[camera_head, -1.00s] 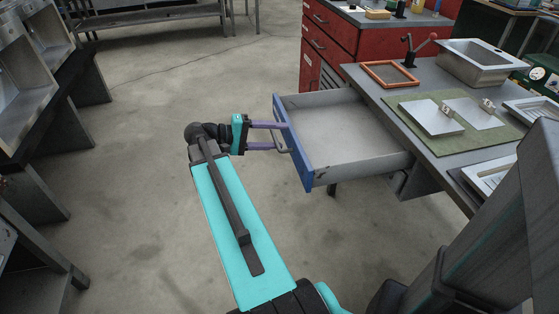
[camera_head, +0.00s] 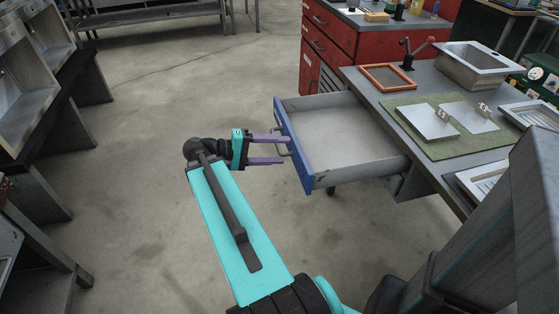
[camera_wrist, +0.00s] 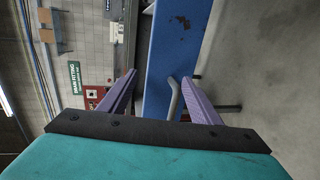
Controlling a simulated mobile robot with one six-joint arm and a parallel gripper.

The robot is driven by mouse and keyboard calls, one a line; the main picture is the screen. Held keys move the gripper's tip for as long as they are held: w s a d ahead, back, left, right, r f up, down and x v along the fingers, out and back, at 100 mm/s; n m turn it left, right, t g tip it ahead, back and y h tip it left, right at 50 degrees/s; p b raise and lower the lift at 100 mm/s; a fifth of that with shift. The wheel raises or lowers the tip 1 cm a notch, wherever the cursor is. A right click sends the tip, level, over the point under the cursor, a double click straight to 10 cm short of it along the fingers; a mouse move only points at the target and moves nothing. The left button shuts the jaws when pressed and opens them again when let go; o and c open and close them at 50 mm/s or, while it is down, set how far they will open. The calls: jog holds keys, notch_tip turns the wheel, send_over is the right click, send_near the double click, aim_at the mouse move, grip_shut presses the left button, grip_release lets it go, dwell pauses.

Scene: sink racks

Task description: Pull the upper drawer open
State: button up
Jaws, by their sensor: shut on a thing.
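The upper drawer (camera_head: 340,142) stands well out from under the grey worktop and is empty inside. Its blue front (camera_head: 303,165) faces my arm and also shows in the wrist view (camera_wrist: 178,50). My gripper (camera_head: 284,149) is at this front, its two purple fingers on either side of the grey bar handle (camera_wrist: 174,97). The fingers stand apart, shut on the handle; in the wrist view it lies closer to the right finger. The exact contact is hard to see.
The worktop (camera_head: 385,96) holds an orange frame (camera_head: 387,77), a green mat (camera_head: 462,146) with metal plates, and a metal sink basin (camera_head: 472,62). A red cabinet (camera_head: 345,38) stands behind. Open concrete floor (camera_head: 150,140) lies left of the drawer; grey racks line the far left.

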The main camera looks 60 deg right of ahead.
jog(key=shift+s+r+p, duration=0.1)
jog(key=shift+r+p, duration=0.45)
jog(key=shift+r, duration=0.05)
jog(key=shift+c, duration=0.2)
jog(key=shift+a+p, duration=0.15)
jog(key=shift+p, duration=0.15)
jog(key=shift+c, duration=1.1)
jog(key=shift+p, duration=0.55)
jog(key=shift+s+a+f+p, duration=0.15)
jog(key=shift+s+a+p, duration=0.1)
jog(key=shift+p, duration=0.95)
jog(key=s+a+p, duration=0.1)
jog(key=p, duration=0.4)
jog(key=shift+a+p, duration=0.1)
jog(key=shift+p, duration=0.3)
jog(key=s+a+p, duration=0.1)
jog(key=a+p, duration=0.1)
jog(key=p, duration=0.2)
jog(key=s+a+p, duration=0.2)
jog(key=p, duration=0.1)
jog(key=shift+r+p, duration=0.2)
jog(key=shift+p, duration=0.2)
jog(key=shift+a, duration=0.1)
